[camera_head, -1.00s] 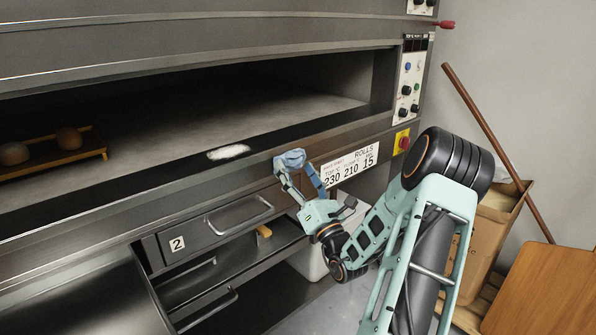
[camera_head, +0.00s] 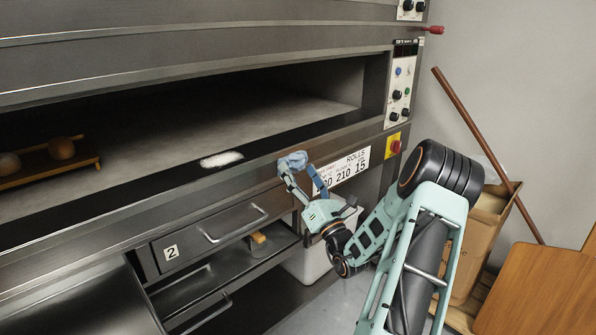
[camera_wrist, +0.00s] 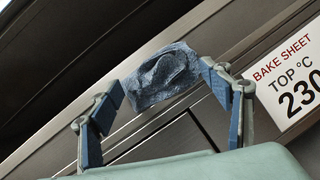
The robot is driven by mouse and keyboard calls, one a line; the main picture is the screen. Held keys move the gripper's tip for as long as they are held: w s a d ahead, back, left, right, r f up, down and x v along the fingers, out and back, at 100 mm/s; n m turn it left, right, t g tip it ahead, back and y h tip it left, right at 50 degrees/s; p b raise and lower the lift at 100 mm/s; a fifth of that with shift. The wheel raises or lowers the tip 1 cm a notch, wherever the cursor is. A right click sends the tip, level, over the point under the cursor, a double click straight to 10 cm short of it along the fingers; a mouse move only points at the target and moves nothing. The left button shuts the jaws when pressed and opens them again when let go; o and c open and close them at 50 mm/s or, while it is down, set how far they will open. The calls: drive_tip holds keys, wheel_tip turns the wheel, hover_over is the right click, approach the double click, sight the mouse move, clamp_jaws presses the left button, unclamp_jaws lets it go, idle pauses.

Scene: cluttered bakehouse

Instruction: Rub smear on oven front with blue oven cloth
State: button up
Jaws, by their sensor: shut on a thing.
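The blue oven cloth (camera_head: 293,160) is bunched between the fingertips of my gripper (camera_head: 300,172). In the wrist view the crumpled cloth (camera_wrist: 162,76) spans the gap between the two blue fingers, and my gripper (camera_wrist: 160,84) is shut on it. The gripper is in front of the oven front (camera_head: 130,213), just below the chamber mouth; whether the cloth touches the metal I cannot tell. A white smear (camera_head: 221,159) lies on the dark lip of the oven opening, left of the cloth and clear of it.
A bake sheet label (camera_head: 345,170) is partly behind my gripper. Control knobs and a red-yellow switch (camera_head: 394,146) are at the right. A wooden board with two round rolls (camera_head: 61,149) sits in the chamber. A drawer handle (camera_head: 236,226) projects below. A pole (camera_head: 485,150) leans at right.

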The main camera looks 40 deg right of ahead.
drive_tip(key=shift+w+a+r+p, duration=0.1)
drive_tip(key=shift+a+p, duration=0.55)
drive_tip(key=shift+a, duration=1.55)
drive_tip(key=s+p, duration=0.2)
drive_tip(key=s, duration=0.4)
drive_tip(key=shift+d, duration=0.4)
drive_tip(key=shift+s, duration=0.1)
drive_tip(key=shift+s+d+p, duration=0.15)
drive_tip(key=shift+s+p, duration=0.6)
drive_tip(key=shift+s, duration=0.7)
